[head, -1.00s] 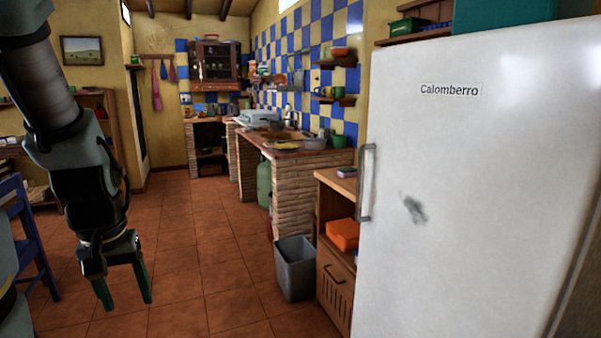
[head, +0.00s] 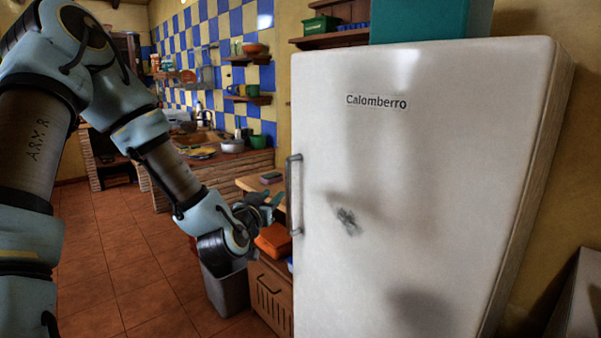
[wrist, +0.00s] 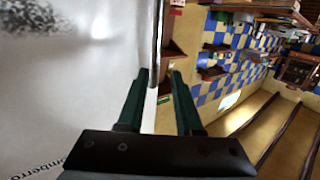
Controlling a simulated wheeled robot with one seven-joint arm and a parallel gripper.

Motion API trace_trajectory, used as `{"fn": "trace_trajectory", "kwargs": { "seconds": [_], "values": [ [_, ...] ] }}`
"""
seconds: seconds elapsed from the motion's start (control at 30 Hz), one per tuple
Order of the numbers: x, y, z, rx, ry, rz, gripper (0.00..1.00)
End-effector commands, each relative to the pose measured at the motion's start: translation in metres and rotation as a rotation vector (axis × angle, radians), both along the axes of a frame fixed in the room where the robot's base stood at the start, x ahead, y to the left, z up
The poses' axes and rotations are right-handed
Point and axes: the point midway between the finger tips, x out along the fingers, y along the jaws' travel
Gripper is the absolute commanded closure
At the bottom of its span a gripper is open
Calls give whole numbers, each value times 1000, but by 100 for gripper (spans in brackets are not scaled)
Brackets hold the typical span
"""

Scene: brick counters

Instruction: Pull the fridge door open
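The white fridge (head: 420,190) stands at the right of the head view, its door shut flush. Its grey vertical bar handle (head: 294,195) is on the door's left edge. My gripper (head: 272,203) is just left of the handle, small and partly hidden by my wrist. In the wrist view my gripper (wrist: 159,72) is open, with two green fingers apart and nothing clasped. A thin grey bar, seemingly the handle (wrist: 158,40), shows in line with the gap between the fingertips. I cannot tell how far beyond the tips it is. The door surface (wrist: 75,80) fills the left of that view.
Tiled floor (head: 120,270) is open farther left.

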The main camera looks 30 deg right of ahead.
Motion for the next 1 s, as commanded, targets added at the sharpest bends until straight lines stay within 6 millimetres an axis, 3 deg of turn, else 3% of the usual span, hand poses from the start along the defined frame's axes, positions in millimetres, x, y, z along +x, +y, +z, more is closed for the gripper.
{"fn": "trace_trajectory", "kwargs": {
  "seconds": [0.27,0.7,1.0],
  "values": [
    [9,-15,13,-49,-30,13,66],
    [62,-69,13,-47,-27,13,66],
    [75,-81,11,-45,-30,12,66]
  ]
}}
